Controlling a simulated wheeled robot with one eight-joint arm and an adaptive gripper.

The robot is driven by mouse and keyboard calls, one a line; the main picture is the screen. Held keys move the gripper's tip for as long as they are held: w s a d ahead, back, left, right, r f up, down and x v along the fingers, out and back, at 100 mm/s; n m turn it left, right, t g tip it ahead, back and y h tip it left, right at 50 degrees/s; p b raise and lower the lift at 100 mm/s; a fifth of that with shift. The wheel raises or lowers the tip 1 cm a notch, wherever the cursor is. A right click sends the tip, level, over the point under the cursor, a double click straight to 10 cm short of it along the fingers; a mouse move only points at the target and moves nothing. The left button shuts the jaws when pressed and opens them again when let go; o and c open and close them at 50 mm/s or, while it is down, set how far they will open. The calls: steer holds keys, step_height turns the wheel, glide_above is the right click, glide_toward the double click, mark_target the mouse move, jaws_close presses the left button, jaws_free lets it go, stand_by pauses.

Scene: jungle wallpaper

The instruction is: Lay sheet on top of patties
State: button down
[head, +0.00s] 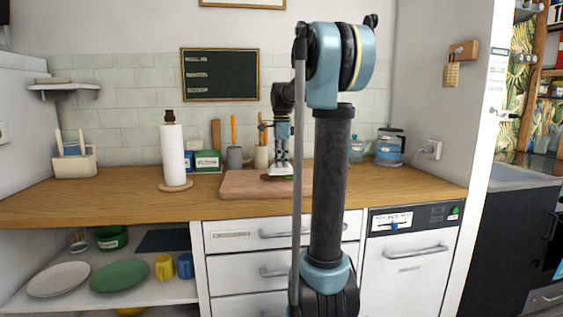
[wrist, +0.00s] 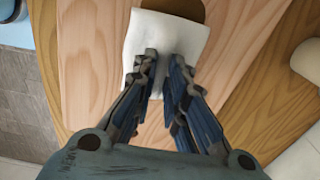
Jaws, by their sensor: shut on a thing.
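A white sheet (wrist: 140,35) is between the fingertips of my gripper (wrist: 164,66) in the wrist view. The sheet is a rough rectangle, and the fingers cover its lower middle. A brown rounded thing (wrist: 183,8), probably a patty, shows beyond the sheet's top edge. The sheet overlaps part of it; I cannot tell whether they touch. Below them is the wooden cutting board (wrist: 95,45), also in the head view (head: 240,184). There my gripper (head: 279,171) is low over the board, close to a dark flat thing, too small to make out.
The paper towel roll (head: 172,150) stands left of the board. Several tools and tins, including a green box (head: 207,160), stand behind it. A kettle (head: 389,147) is at the back right. The counter's left part (head: 100,203) is mostly clear.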

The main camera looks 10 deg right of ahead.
steer(key=shift+f, duration=0.25)
steer(key=c, duration=1.6)
jaws_free()
step_height(320, 180, up, 13)
steer(key=shift+r, duration=0.15)
